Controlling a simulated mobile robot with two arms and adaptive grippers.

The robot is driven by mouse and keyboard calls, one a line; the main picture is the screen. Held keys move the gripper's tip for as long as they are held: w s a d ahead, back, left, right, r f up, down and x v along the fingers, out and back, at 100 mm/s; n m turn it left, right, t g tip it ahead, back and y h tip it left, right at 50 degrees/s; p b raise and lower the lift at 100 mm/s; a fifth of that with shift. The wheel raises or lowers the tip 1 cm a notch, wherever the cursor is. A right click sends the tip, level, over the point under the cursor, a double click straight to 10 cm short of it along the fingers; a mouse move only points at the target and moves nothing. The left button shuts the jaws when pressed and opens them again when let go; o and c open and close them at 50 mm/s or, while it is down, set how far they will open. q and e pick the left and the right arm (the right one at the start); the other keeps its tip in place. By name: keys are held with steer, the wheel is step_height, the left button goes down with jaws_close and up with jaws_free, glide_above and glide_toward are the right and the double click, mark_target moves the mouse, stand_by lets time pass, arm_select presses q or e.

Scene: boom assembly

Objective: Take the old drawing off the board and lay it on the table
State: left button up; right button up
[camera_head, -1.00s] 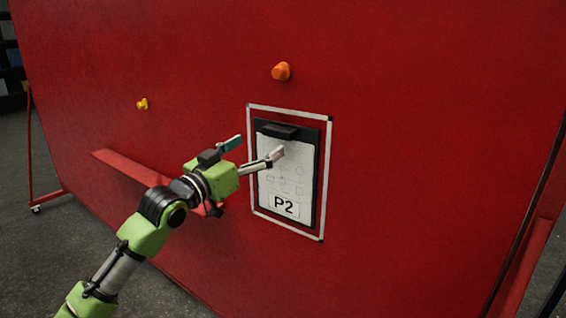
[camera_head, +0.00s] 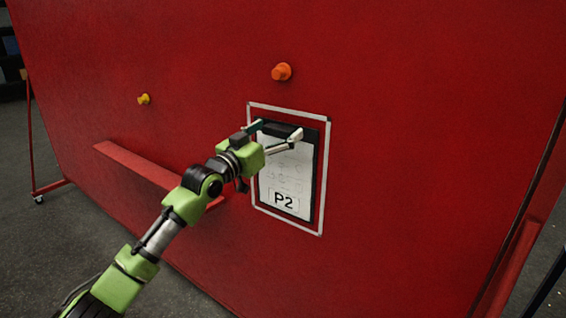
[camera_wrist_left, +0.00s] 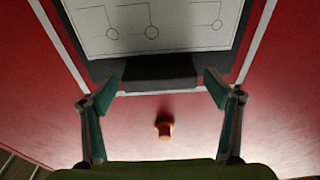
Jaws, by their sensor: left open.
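The drawing (camera_head: 284,172), marked P2, is a white sheet on a black clipboard (camera_head: 312,208) inside a white frame outline on the red board (camera_head: 420,130). My left gripper (camera_head: 278,130) is open in front of the clipboard's top, one finger to each side of the dark clip. In the left wrist view the clip (camera_wrist_left: 160,72) sits between the open fingertips (camera_wrist_left: 163,82), and the sheet (camera_wrist_left: 150,25) shows beyond it with lines and small circles. I cannot tell whether the fingers touch the clip. My right gripper is not in view.
An orange peg (camera_head: 282,71) sticks out above the white frame; it also shows in the left wrist view (camera_wrist_left: 164,129). A smaller yellow peg (camera_head: 144,99) is at left. A red ledge (camera_head: 140,168) juts from the board below it. No table is in view.

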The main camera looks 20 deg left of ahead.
arm_select(q)
steer(key=c, duration=1.4)
steer(key=shift+c, duration=0.2)
